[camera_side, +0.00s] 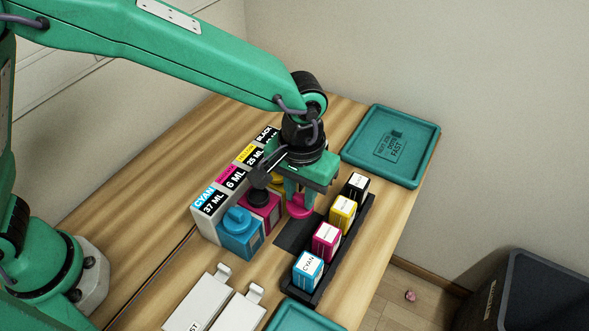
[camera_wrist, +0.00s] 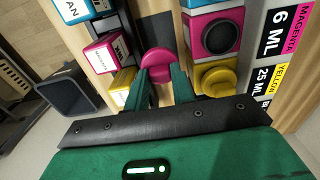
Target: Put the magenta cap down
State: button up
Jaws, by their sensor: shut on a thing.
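The magenta cap (camera_side: 299,208) is pinched between the fingertips of my gripper (camera_side: 303,194), between the tank row and the bottle rack. In the wrist view the cap (camera_wrist: 157,60) sits at the tips of both green fingers (camera_wrist: 160,82). A dark flat mat (camera_side: 293,238) lies by the cap; whether the cap touches it I cannot tell. The magenta tank (camera_side: 263,209), labelled 6 ML, stands left of the cap. Its round black opening (camera_wrist: 216,36) is uncovered in the wrist view.
The cyan tank (camera_side: 238,238) and yellow tank (camera_wrist: 217,78) have their caps on. Cyan, magenta, yellow and black bottles stand in a black rack (camera_side: 318,292) to the right. A teal tray (camera_side: 425,150) lies at the back. White boxes (camera_side: 200,306) are in front.

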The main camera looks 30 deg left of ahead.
aim_at(301, 196)
jog(key=shift+f, duration=4.05)
jog(key=shift+f, duration=0.15)
jog(key=o, duration=0.7)
jog(key=shift+c, duration=0.2)
notch_tip(301, 196, up, 12)
jog(key=shift+r, duration=0.15)
